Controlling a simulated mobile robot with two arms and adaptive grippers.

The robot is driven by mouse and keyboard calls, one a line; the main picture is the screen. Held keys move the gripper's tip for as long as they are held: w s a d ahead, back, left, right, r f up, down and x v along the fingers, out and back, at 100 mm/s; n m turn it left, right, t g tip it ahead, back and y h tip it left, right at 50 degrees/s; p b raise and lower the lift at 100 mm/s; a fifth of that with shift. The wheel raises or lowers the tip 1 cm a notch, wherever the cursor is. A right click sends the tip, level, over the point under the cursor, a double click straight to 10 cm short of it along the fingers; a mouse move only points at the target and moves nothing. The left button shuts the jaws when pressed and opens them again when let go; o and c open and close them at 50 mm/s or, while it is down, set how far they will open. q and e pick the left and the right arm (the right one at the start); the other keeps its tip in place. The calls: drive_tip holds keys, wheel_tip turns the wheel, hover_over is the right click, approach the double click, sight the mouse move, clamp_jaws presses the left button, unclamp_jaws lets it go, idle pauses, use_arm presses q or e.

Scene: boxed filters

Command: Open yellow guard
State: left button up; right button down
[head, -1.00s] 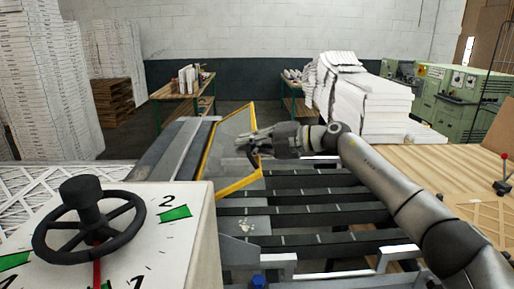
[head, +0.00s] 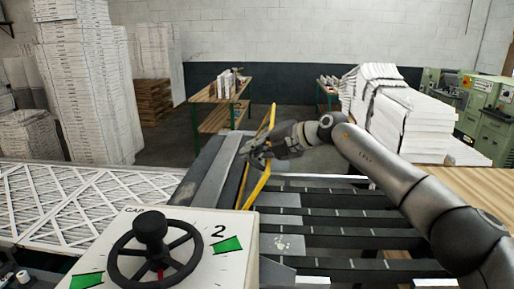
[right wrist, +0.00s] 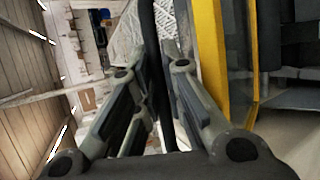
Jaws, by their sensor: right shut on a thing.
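The yellow guard (head: 262,182) is a clear panel in a yellow frame. In the head view it stands up from the machine and shows nearly edge-on. My right gripper (head: 250,151) is at the guard's upper part and is shut on its dark handle. In the right wrist view the dark bar of the handle (right wrist: 150,60) runs between the fingers, with the guard's yellow edge (right wrist: 211,55) just to the right. The fingers hide part of the handle. My left gripper is not in view.
A control box with a black handwheel (head: 153,250) stands at the front left. Dark slatted rails (head: 340,220) lie right of the guard, and a grey metal plate (head: 213,168) lies left. White filter stacks (head: 400,115) stand behind my right arm. A green-legged table (head: 220,100) is at the back.

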idle(0.3)
drive_tip(key=c, duration=1.5)
unclamp_jaws()
drive_tip(key=shift+f, duration=0.1)
drive_tip(key=v, duration=1.2)
